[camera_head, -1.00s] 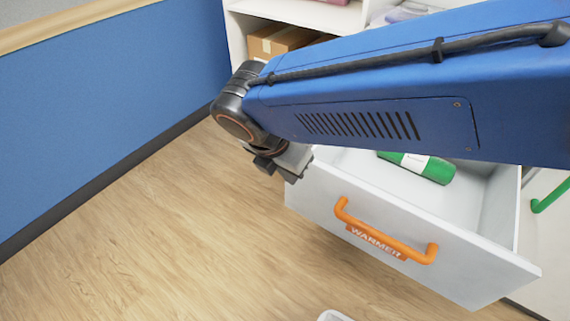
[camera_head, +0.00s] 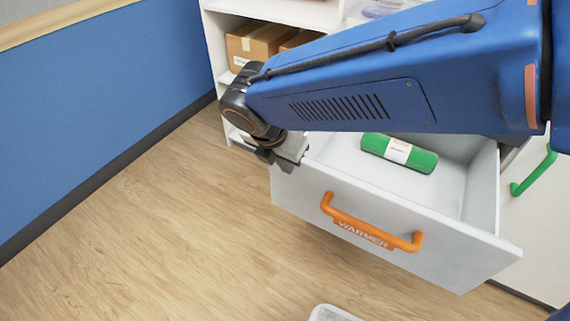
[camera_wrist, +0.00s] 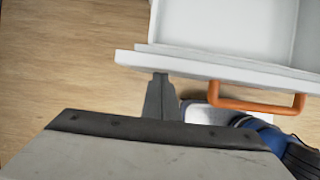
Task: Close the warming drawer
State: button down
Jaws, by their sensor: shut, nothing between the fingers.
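The white warming drawer (camera_head: 300,192) stands pulled out, with an orange handle (camera_head: 372,223) and a "WARMER" label on its front. A green roll with a white band (camera_head: 398,152) lies inside it. My gripper (camera_head: 280,162) is shut and empty, at the left end of the drawer front in the head view. In the wrist view my gripper's fingertips (camera_wrist: 160,78) come up to the edge of the drawer front (camera_wrist: 210,70), left of the orange handle (camera_wrist: 255,107). I cannot tell whether they touch it.
A white shelf (camera_head: 275,12) with cardboard boxes (camera_head: 255,42) stands behind my arm. A blue wall panel (camera_head: 100,100) is at the left. A green handle (camera_head: 535,172) is on a white front at the right. Wood floor (camera_head: 150,230) is clear at the left.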

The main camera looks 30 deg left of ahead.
jog(key=w+d, duration=0.2)
jog(key=w, duration=2.7)
jog(key=shift+d, duration=0.15)
jog(key=shift+s, duration=0.1)
